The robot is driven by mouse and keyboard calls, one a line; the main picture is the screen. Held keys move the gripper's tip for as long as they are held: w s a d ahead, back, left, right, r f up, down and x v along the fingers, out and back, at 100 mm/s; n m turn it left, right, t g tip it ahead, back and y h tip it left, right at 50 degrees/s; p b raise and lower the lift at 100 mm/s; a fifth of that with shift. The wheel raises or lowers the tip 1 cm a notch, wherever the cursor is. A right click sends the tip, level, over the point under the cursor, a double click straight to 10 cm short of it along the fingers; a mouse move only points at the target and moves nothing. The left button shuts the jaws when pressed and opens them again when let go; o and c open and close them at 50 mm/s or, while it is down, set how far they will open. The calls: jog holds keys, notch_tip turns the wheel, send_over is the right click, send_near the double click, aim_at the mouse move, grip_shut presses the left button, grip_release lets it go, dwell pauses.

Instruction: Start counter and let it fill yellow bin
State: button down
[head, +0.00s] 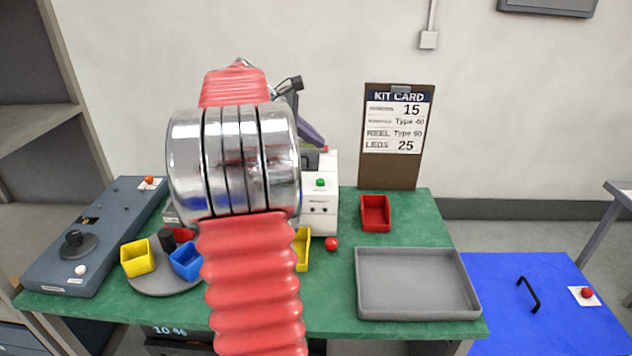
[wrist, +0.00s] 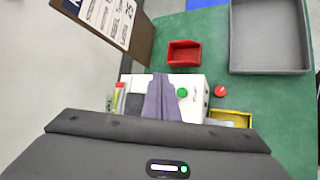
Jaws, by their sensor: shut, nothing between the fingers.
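The white counter (head: 318,215) stands mid-table, partly hidden behind my red-sleeved arm. A green button (head: 320,182) is on it; it also shows in the wrist view (wrist: 182,92). A yellow bin (head: 302,250) sits at the counter's front, partly hidden by my arm; the wrist view shows part of it (wrist: 236,117). Another yellow bin (head: 137,257) is on the round grey turntable (head: 160,284) at left. My gripper (wrist: 161,80) is shut and empty, its purple-grey fingers over the counter beside the green button in the wrist view. Their height above it is unclear.
A red ball-like knob (head: 331,244) is by the counter's front. A red bin (head: 375,213) and a grey tray (head: 418,284) lie to the right. A blue bin (head: 186,262) is on the turntable. The kit card board (head: 396,170) stands behind. Green table shows between them.

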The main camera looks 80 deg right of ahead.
jog(key=shift+s+d, duration=0.15)
jog(key=shift+s, duration=0.1)
jog(key=shift+f, duration=0.15)
send_over(317, 185)
jog(key=shift+w+f, duration=0.1)
jog(key=shift+f, duration=4.15)
jog(key=shift+f, duration=0.85)
jog(key=shift+r, duration=0.9)
jog(key=shift+r, duration=0.1)
jog(key=shift+r, duration=2.4)
